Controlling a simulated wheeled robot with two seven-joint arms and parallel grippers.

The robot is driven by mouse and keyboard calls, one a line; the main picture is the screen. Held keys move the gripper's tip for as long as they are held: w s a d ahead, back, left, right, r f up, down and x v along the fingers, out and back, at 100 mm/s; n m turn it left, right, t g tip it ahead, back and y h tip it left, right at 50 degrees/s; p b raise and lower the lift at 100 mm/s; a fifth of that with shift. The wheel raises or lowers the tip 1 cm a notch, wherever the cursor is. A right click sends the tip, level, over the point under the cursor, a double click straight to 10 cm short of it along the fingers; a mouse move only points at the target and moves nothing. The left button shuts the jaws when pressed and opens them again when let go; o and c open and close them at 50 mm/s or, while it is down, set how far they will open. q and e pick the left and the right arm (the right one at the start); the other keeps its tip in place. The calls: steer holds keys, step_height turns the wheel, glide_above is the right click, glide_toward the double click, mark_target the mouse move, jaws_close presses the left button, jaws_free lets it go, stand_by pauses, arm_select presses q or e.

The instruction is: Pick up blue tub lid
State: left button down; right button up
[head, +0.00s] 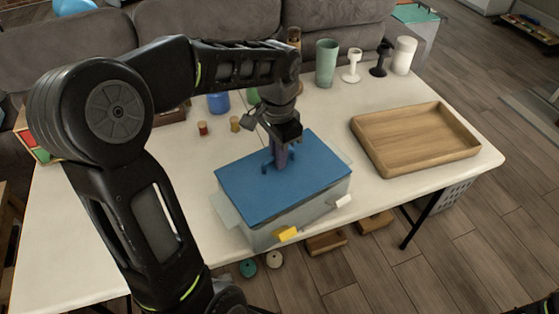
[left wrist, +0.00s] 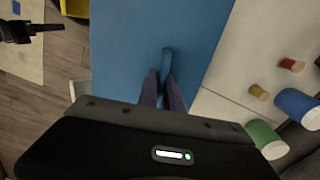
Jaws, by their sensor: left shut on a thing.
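The blue tub lid (head: 310,172) lies on top of a pale grey tub (head: 290,222) on the white table. A raised blue handle (left wrist: 167,62) stands up in the middle of the lid. My left gripper (head: 279,160) comes down from above and is shut on this handle. In the left wrist view, the two fingers of my left gripper (left wrist: 164,90) press the handle from both sides, and the lid (left wrist: 120,40) fills the middle.
A wooden tray (head: 415,138) lies on the table to the right. A green cup (head: 326,63), candle holders and a white cylinder (head: 403,55) stand at the back. Small spools (head: 203,128) and a blue cylinder (head: 219,102) stand behind the tub. A grey sofa (head: 235,25) borders the table.

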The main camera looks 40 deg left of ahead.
arm_select(q)
step_height(320, 180, up, 9)
steer(key=shift+r, duration=0.1)
stand_by(0.7)
